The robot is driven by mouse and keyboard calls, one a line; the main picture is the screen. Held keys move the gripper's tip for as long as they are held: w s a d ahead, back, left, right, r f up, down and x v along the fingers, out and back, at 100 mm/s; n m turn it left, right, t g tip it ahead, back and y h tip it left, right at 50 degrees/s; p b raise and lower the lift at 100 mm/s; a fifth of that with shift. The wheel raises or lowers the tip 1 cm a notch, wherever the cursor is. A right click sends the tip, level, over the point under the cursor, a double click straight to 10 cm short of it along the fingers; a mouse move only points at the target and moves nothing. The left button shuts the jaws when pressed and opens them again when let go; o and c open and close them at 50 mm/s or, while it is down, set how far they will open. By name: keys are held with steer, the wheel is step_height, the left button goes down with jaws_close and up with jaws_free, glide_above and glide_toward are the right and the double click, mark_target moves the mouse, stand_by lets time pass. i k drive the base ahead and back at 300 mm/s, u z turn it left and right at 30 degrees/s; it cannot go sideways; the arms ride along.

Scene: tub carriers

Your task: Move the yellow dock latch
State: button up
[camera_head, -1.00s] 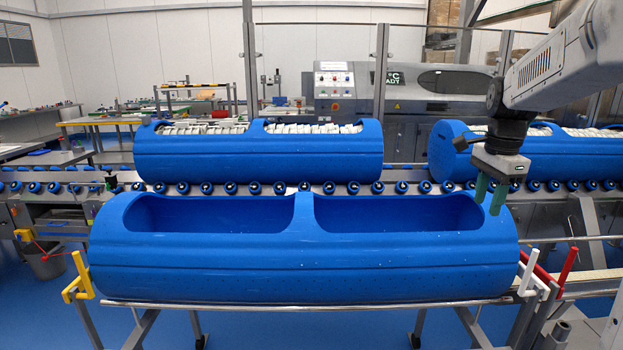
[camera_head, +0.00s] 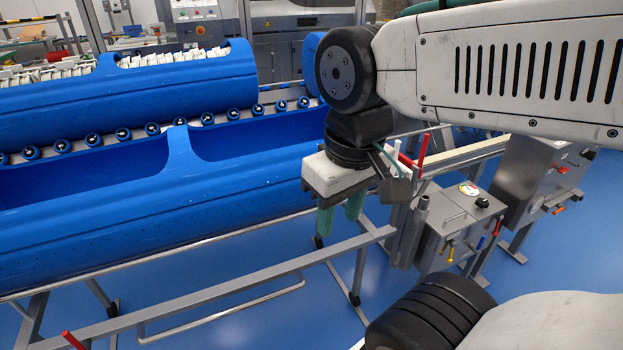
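The yellow dock latch seen earlier at the left end of the front stand is outside the current view. A small yellow handle (camera_head: 451,251) shows on a steel control box at the right; I cannot tell whether it is a latch. My gripper (camera_head: 340,222) points down in front of the right end of the near blue tub carrier (camera_head: 110,228). Its two green fingers stand apart with nothing between them.
The near carrier rests on a steel stand with a lower rail (camera_head: 240,282). A second blue carrier (camera_head: 130,88) with white contents lies on rollers behind. The control box (camera_head: 455,225) stands right of the gripper. A red handle (camera_head: 72,340) is at bottom left.

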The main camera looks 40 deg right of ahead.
mark_target(453, 244)
steer(key=z, duration=2.05)
steer(key=i, duration=0.1)
steer(key=z, duration=0.3)
steer(key=k, duration=1.15)
steer(key=u, duration=0.55)
steer(key=i, duration=1.35)
steer(key=z, duration=0.4)
